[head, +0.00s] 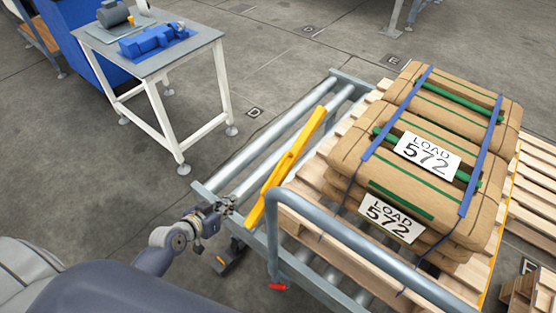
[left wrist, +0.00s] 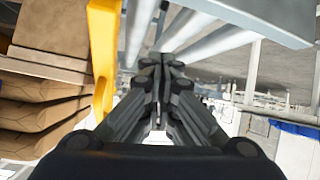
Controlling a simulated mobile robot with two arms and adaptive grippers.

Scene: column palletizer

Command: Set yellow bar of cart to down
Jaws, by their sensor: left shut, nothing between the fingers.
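The cart (head: 237,236) is a grey metal frame with rollers. Its yellow bar (head: 291,160) slants from the near end, beside the handle, up to the far right, along the side of the load. My left gripper (head: 229,204) is just left of the bar's near end, over the cart's near corner. It looks apart from the bar. In the left wrist view the gripper (left wrist: 162,62) has its fingers together with nothing between them, and the yellow bar (left wrist: 103,50) stands to their left. My right gripper is not in view.
A wooden pallet (head: 318,183) carries strapped brown sacks (head: 345,150) labelled LOAD 572. The cart's curved grey handle (head: 345,238) rises in front of the load. A white-legged table (head: 150,68) with blue equipment stands at upper left. Floor between table and cart is clear.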

